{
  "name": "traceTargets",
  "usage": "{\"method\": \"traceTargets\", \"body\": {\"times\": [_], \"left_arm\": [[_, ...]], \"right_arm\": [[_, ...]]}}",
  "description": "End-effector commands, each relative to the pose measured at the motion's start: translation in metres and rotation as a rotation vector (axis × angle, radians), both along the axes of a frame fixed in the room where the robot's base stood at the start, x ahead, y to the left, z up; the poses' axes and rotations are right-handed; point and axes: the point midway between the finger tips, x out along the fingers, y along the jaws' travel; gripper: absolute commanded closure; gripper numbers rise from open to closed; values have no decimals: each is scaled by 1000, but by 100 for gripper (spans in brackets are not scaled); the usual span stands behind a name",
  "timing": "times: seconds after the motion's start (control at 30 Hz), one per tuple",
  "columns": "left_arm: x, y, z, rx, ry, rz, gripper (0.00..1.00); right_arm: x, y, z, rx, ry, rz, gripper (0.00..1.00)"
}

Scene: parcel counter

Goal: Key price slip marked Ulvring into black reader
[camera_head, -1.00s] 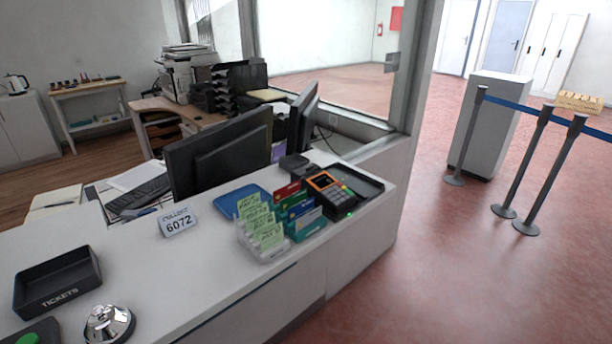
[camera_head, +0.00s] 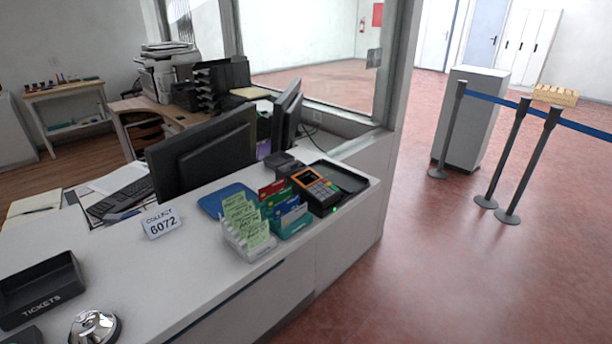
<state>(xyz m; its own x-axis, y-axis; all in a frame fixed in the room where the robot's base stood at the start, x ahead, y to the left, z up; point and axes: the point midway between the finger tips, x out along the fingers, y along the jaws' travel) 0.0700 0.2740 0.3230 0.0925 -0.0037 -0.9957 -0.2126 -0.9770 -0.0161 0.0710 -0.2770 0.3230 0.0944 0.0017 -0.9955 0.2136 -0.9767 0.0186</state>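Several green price slips (camera_head: 243,217) stand in a row in a white holder (camera_head: 235,243) near the counter's front edge. Their print is too small to read, so I cannot tell which one is marked Ulvring. A black card reader (camera_head: 321,195) with an orange-framed screen and a keypad sits on the counter just right of the slips, with a green light at its front edge. Neither of my grippers shows in the head view.
Coloured cards (camera_head: 283,209) stand in a rack between slips and reader. A black tray (camera_head: 346,178) lies behind the reader. On the white counter (camera_head: 180,275) are a sign reading 6072 (camera_head: 161,222), a TICKETS tray (camera_head: 40,289) and a bell (camera_head: 95,327). Barrier posts (camera_head: 515,165) stand right on open floor.

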Motion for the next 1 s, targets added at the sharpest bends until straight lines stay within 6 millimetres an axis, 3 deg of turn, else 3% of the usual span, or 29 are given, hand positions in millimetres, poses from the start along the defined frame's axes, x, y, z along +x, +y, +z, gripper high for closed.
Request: {"method": "traceTargets", "body": {"times": [0.03,0.2,1.0], "left_arm": [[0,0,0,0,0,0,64],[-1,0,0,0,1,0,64],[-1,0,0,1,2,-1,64]], "right_arm": [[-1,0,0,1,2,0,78],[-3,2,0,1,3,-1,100],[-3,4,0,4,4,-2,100]]}}
